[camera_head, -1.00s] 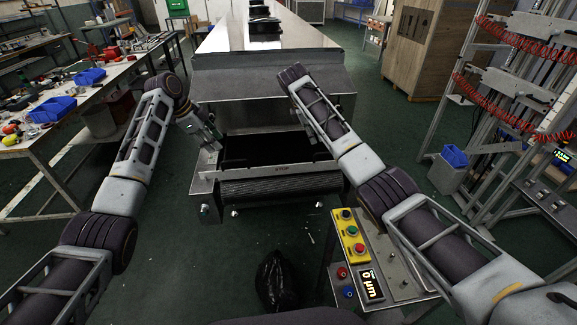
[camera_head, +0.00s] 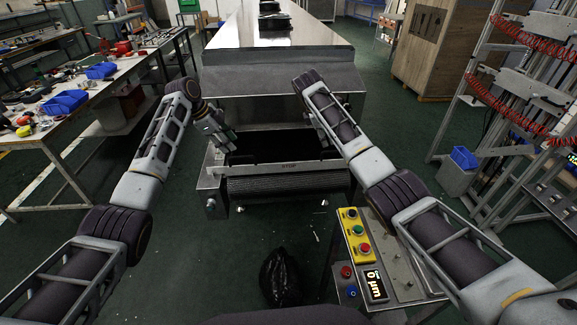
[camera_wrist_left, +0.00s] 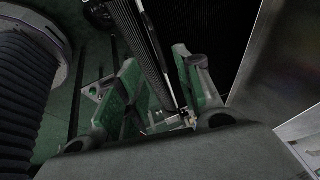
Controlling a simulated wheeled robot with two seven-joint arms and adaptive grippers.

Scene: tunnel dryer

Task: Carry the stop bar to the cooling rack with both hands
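The stop bar (camera_head: 262,168) is a long grey metal bar marked STOP. It lies across the front end of the tunnel dryer (camera_head: 280,78), above the ribbed dark roller. My left gripper (camera_head: 229,145) is near the bar's left part. In the left wrist view, its two green-padded fingers (camera_wrist_left: 160,92) stand apart, with a long thin edge running between them; I cannot tell if they touch it. My right arm reaches toward the bar's right part. Its forearm hides most of the right gripper, so its fingers cannot be made out. I cannot pick out the cooling rack with certainty.
A control stand (camera_head: 360,235) with buttons and a display stands front right. A black bag (camera_head: 281,278) lies on the floor in front. A cluttered workbench (camera_head: 125,75) is at left. A metal frame with red coiled hoses (camera_head: 520,100) and a wooden crate (camera_head: 432,45) are at right.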

